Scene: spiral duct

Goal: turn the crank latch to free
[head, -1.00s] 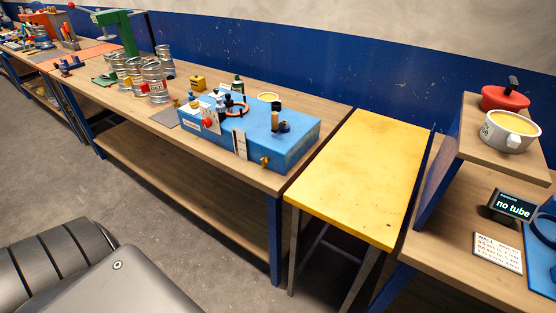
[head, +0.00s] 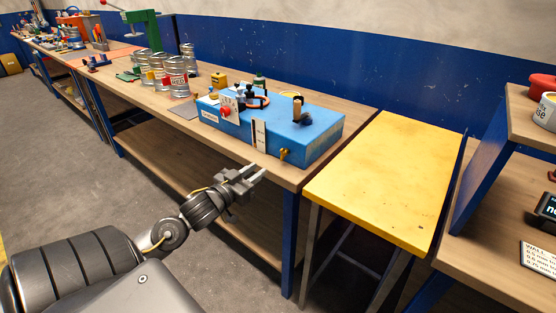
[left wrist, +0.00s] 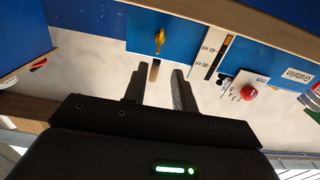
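A blue box machine (head: 318,137) stands on the wooden workbench. A small yellow latch-like part (head: 284,154) sits on its front face, near the right end. It also shows in the left wrist view (left wrist: 160,38), which is upside down. On top of the box is an upright tan and black handle (head: 298,108); I cannot tell which part is the crank latch. My left gripper (head: 258,174) is in front of the bench edge, below and left of the yellow part, apart from it. Its fingers (left wrist: 157,82) are open and empty. My right gripper is not in view.
A white scale plate (head: 259,134) and a red knob (head: 225,111) are on the box front. Several metal cans (head: 176,77) stand left of it. A yellow table (head: 385,180) adjoins the bench on the right. Bench edge lies between gripper and box; floor space in front is clear.

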